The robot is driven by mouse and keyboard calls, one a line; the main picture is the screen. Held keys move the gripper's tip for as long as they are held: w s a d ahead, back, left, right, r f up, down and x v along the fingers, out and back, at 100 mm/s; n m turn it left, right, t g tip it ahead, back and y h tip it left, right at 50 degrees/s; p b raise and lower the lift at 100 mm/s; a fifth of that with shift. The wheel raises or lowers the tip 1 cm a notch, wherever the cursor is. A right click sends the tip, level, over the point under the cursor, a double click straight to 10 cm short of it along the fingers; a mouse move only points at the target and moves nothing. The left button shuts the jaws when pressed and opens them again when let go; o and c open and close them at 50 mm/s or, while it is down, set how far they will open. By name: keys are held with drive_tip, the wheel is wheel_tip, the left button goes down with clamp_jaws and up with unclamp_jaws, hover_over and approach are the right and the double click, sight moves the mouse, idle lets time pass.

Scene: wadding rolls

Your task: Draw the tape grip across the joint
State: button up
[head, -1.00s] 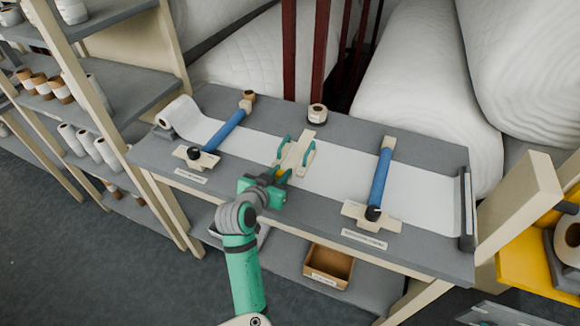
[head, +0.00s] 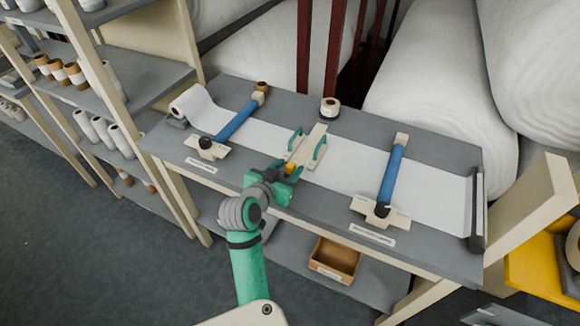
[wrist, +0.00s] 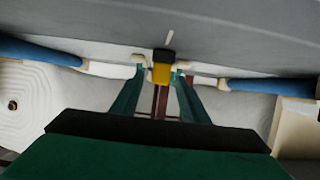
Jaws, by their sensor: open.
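The small yellow tape grip (head: 291,168) sits at the near end of a pale wooden piece (head: 310,143) with two teal handles. That piece lies across the white wadding strip (head: 350,171) mid-table; the joint itself cannot be made out. My gripper (head: 284,174) is at the near side of this piece, close to the yellow grip. In the wrist view the yellow grip (wrist: 161,75), with a black end, appears between the two green fingers of my open gripper (wrist: 160,80). I cannot tell whether a finger touches it.
Two blue bars (head: 238,119) (head: 391,174) lie across the strip on either side. A wadding roll (head: 193,105) is at the table's left end, and a tape roll (head: 329,107) stands at the back. A brown box (head: 334,258) sits on the lower shelf.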

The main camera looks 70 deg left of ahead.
drive_tip(key=v, duration=0.9)
drive_tip(key=shift+s+d, duration=0.1)
drive_tip(key=shift+d, duration=0.05)
